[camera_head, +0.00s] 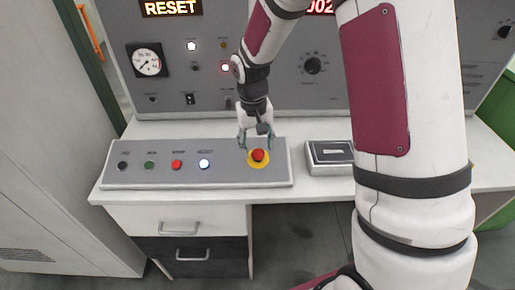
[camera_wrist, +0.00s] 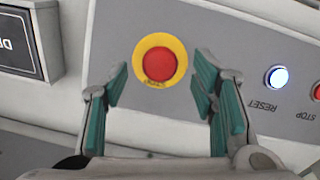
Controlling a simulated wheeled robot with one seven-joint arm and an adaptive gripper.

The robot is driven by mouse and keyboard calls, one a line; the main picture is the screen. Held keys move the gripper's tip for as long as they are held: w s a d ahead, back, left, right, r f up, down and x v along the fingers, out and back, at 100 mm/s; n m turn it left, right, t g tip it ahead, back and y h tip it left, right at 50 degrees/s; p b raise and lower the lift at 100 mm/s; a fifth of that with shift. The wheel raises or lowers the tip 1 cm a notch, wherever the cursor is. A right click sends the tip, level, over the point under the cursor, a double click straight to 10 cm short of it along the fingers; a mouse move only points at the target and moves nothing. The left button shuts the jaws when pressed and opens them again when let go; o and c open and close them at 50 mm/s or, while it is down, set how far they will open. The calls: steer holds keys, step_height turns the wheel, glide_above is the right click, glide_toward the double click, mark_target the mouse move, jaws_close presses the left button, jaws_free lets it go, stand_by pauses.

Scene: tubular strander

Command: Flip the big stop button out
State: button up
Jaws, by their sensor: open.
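The big stop button (camera_head: 258,155) is a red mushroom head on a yellow ring at the right end of the grey button panel (camera_head: 215,179). In the wrist view the red button (camera_wrist: 159,64) lies upper centre, beyond the fingertips and between their lines. My gripper (camera_head: 256,143) is just behind and above the button in the head view. In the wrist view my gripper (camera_wrist: 160,78) has its teal-padded fingers apart, with nothing between them. I cannot tell whether a fingertip touches the button or panel.
On the panel's left are a black button (camera_head: 122,165), a green button (camera_head: 149,165), a red button (camera_head: 176,164) and a lit white reset button (camera_head: 204,163). A grey box (camera_head: 330,154) stands right of the panel. An upright control board (camera_head: 190,112) with gauge and knobs rises behind.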

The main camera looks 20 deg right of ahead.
mark_target(255, 154)
step_height(255, 154, up, 10)
steer(key=shift+a, duration=0.35)
steer(key=s+d+r+t, duration=0.1)
steer(key=s+r+t, duration=0.1)
steer(key=s+r, duration=0.85)
steer(key=s+r+n+t, duration=0.1)
steer(key=s+t, duration=0.1)
steer(key=s, duration=1.3)
steer(key=shift+r+t, duration=0.3)
steer(key=shift+t, duration=0.1)
steer(key=shift+y, duration=0.3)
